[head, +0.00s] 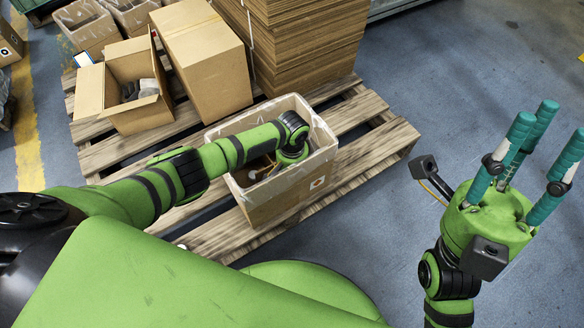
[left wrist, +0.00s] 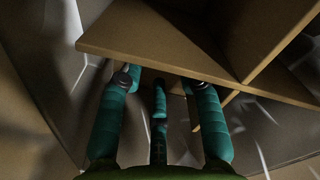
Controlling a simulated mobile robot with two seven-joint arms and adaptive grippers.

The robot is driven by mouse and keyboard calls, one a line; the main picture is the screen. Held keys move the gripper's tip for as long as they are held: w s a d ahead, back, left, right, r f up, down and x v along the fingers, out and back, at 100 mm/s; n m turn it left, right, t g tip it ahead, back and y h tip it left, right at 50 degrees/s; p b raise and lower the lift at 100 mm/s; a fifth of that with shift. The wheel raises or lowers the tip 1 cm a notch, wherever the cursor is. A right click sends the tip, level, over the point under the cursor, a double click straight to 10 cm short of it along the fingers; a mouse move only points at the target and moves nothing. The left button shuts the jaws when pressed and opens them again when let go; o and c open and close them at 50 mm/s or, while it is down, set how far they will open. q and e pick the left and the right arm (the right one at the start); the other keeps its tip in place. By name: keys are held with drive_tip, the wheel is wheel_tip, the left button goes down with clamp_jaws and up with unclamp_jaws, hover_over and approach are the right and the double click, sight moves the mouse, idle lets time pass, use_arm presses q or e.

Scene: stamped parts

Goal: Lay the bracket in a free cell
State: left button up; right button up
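My left arm reaches down into an open, lined cardboard box (head: 291,198) on the pallet; the left gripper is hidden inside it in the head view. In the left wrist view, the teal fingers of my left gripper (left wrist: 160,82) stand apart, with no held part visible between them. Their tips are close to a brown cardboard divider (left wrist: 160,42), which partly hides them. My right gripper (head: 537,146) is raised over the floor at the right, fingers spread and empty. I cannot make out a bracket in either view.
An open carton (head: 118,119) with grey items inside stands at the pallet's left. A closed tall carton (head: 203,62) and stacked cardboard sheets (head: 304,48) stand behind the lined box. The wooden pallet (head: 392,135) ends at the right, with clear floor beyond.

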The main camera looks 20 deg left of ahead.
use_arm(q)
wheel_tip(320, 180, up, 12)
idle(0.5)
